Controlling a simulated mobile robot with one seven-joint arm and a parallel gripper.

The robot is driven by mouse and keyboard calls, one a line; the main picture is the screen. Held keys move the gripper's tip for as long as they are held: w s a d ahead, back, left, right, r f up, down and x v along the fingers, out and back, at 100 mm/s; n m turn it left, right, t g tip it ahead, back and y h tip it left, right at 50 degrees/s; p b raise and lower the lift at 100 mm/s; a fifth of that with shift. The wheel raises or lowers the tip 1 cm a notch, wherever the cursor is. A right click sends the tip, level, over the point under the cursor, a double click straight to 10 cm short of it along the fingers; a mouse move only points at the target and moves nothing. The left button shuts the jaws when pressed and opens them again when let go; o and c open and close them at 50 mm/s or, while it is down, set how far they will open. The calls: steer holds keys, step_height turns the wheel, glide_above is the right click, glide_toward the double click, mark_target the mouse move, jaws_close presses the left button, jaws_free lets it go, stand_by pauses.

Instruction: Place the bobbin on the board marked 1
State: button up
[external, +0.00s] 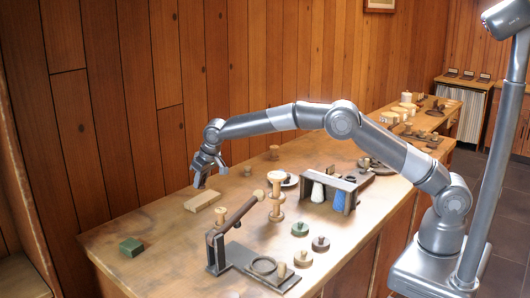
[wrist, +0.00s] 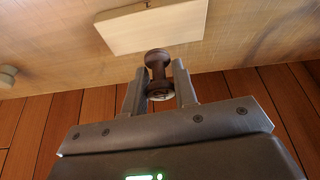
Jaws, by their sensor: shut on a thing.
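A small dark brown bobbin (wrist: 158,73) is between the two fingers of my gripper (wrist: 158,88) in the wrist view. The fingers are shut on it. In the external view my gripper (external: 206,180) points down just above and beside a pale flat wooden board (external: 203,201) on the bench; the bobbin is too small to make out there. The same pale board shows in the wrist view (wrist: 150,27), beyond the bobbin. A small dark spot is at its edge, but I cannot read any number on it. I cannot tell whether the bobbin touches the board.
A green block (external: 131,247) lies at the left bench end. A lever stand (external: 232,222), a tall pale spool (external: 276,197) and a dark rack (external: 341,190) with white and blue cones stand to the right. Bench between the green block and the board is clear.

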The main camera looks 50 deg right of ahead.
mark_target(201, 187)
steer(key=shift+f, duration=1.95)
steer(key=shift+f, duration=0.15)
steer(key=o, duration=0.9)
steer(key=shift+o, duration=0.2)
steer(key=v, duration=1.2)
steer(key=shift+d, duration=0.15)
